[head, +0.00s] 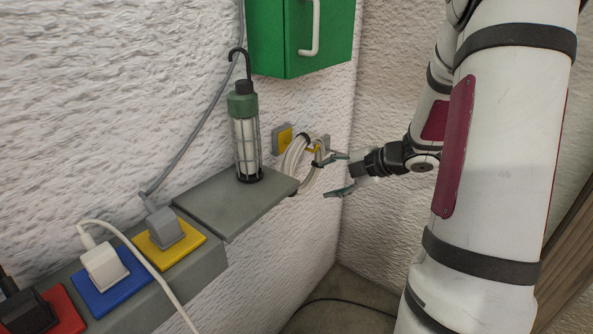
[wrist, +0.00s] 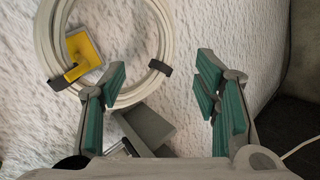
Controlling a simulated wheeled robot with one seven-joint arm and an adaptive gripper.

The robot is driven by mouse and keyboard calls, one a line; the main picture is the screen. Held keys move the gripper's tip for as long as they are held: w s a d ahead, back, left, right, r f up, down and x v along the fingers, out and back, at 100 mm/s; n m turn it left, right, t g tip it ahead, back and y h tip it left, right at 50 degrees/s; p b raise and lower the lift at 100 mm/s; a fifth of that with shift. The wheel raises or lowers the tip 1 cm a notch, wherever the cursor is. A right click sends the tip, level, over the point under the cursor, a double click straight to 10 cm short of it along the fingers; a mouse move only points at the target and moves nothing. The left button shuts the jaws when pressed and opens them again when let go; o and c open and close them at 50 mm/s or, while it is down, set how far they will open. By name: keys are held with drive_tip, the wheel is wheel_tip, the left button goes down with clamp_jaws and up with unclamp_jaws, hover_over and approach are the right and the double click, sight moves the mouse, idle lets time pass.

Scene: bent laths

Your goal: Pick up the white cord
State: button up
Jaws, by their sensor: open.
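A coil of white cord (head: 292,158) hangs on the wall beside a yellow plate, past the end of the grey shelf. Dark ties bind it. In the wrist view the coil (wrist: 44,38) fills the upper left, with a yellow piece inside its ring. My gripper (head: 339,174) is open, just right of the coil. In the wrist view my gripper (wrist: 160,82) has the coil's lower right part between and beyond its fingers, nearer the left finger. Nothing is held. I cannot tell whether a finger touches the cord.
A caged work lamp (head: 246,140) stands on the grey shelf (head: 222,207), left of the coil. A green cabinet (head: 290,38) is above. Plugs sit in red, blue (head: 111,290) and yellow sockets at lower left; another white cord (head: 155,275) runs from the blue one's plug.

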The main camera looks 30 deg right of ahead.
sight(304, 187)
drive_tip(key=b+x, duration=0.2)
drive_tip(key=x, duration=0.6)
drive_tip(key=shift+w+f, duration=0.1)
drive_tip(key=shift+d+f+b+x, duration=0.15)
drive_tip(key=shift+b+x, duration=0.2)
drive_tip(key=shift+x, duration=0.95)
drive_tip(key=shift+d+f+b+x, duration=0.15)
drive_tip(key=shift+b+x, duration=0.15)
drive_tip(key=shift+x, duration=1)
clamp_jaws()
